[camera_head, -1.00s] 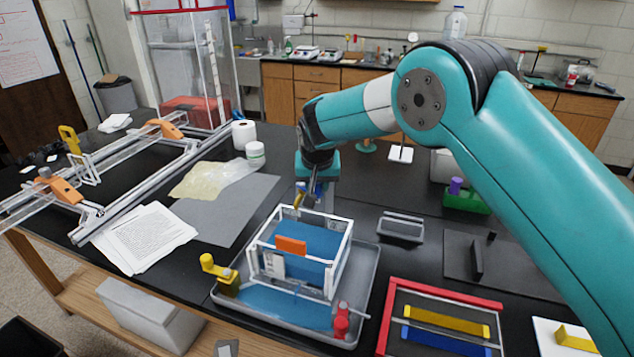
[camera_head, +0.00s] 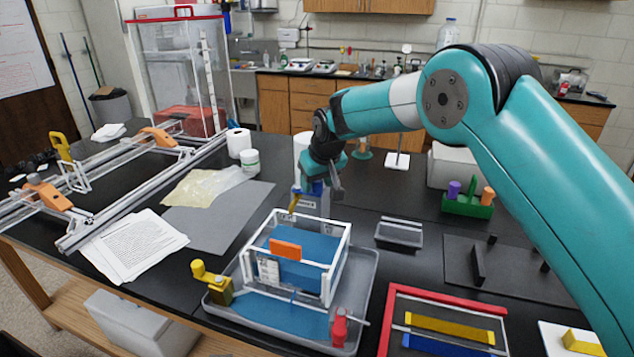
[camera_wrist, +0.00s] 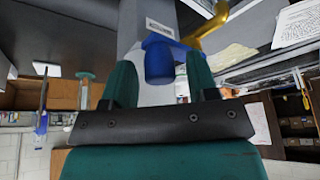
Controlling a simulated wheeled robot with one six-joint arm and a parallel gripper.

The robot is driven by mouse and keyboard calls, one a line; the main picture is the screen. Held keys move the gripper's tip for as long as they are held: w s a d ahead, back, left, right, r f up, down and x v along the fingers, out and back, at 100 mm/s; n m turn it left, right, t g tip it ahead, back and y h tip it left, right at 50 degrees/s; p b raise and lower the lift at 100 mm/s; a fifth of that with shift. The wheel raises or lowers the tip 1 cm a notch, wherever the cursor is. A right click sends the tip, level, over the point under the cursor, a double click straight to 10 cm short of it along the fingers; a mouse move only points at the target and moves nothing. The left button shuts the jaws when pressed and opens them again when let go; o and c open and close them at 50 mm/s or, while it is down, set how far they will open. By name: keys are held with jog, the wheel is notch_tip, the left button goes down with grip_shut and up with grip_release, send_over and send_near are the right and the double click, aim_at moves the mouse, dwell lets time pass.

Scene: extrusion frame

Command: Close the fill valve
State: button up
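A white-framed tank (camera_head: 336,262) with blue inside and an orange block (camera_head: 285,249) on its front stands in a grey tray (camera_head: 368,292). Behind it is a grey post with a label, a blue valve-like part (camera_head: 311,190) and a yellow spout (camera_head: 294,203). No label shows which part is the fill valve. My gripper (camera_head: 326,178) is at this blue part. The yellow spout (camera_wrist: 208,28) is at upper right.
A yellow valve-like fitting (camera_head: 212,281) is at the tray's left corner and a red one (camera_head: 340,326) at its front right. A small clear tray (camera_head: 399,235), a green block with pegs (camera_head: 468,205) and a red frame (camera_head: 445,296) lie right. Papers (camera_head: 135,242) lie left.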

jog(key=b+v, duration=0.5)
jog(key=v, duration=1.2)
jog(key=shift+r, duration=0.2)
jog(key=s+d+f+g, duration=0.1)
jog(key=s+d+f, duration=0.1)
jog(key=s, duration=1)
jog(key=s+d+f+n+g+y, duration=0.1)
jog(key=s+d+f, duration=0.2)
jog(key=s, duration=1)
jog(key=s+d+f+n+g+y, duration=0.1)
jog(key=s+d+f+g, duration=0.1)
jog(key=s, duration=1)
jog(key=shift+s+d+f, duration=0.4)
jog(key=shift+d+f, duration=0.05)
jog(key=shift+f, duration=0.1)
